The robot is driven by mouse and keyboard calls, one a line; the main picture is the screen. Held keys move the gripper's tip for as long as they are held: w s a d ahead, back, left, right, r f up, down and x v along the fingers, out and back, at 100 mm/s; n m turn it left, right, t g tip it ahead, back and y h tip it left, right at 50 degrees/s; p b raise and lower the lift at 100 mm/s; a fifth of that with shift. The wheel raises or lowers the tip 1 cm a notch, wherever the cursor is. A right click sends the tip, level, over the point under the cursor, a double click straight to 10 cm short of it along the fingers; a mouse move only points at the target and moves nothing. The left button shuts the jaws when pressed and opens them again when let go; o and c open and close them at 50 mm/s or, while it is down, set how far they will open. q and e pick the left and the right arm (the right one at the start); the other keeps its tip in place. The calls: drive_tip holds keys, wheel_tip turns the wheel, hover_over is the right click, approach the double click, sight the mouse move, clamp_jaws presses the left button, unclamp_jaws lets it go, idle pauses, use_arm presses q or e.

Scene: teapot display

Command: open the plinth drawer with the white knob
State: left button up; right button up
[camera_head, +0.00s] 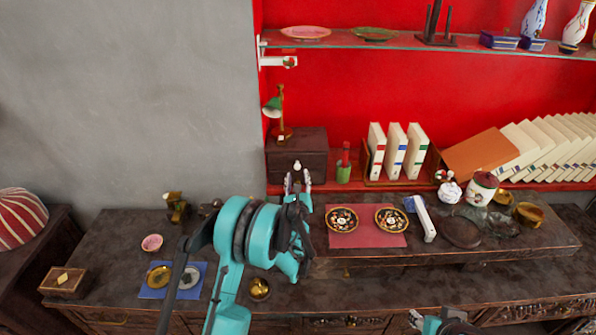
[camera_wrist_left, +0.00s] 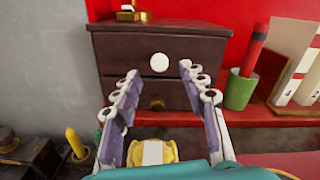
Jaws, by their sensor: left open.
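The plinth (camera_head: 312,150) is a dark wooden box with two drawers against the red wall. In the left wrist view its upper drawer (camera_wrist_left: 205,55) bears a round white knob (camera_wrist_left: 159,62) and appears closed. The lower drawer (camera_wrist_left: 172,92) has a small brass-coloured knob (camera_wrist_left: 157,103). My left gripper (camera_head: 298,181) is open in front of the plinth. In the wrist view its fingertips (camera_wrist_left: 158,70) frame the white knob from both sides; I cannot tell whether they touch it. Part of my right arm (camera_head: 440,322) shows at the bottom edge, its gripper unclear.
A green-shaded lamp (camera_head: 281,115) stands on the plinth. A green cup (camera_head: 343,172) and upright white books (camera_head: 395,152) are to its right. Two patterned dishes sit on a red mat (camera_head: 368,239). A glass shelf (camera_head: 400,42) runs above.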

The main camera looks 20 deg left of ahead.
sight(297, 168)
use_arm(q)
drive_tip(key=x, duration=0.5)
drive_tip(key=shift+w+a+b, duration=0.15)
drive_tip(key=shift+w+b, duration=0.2)
drive_tip(key=shift+b, duration=0.05)
clamp_jaws()
drive_tip(key=shift+s, duration=0.1)
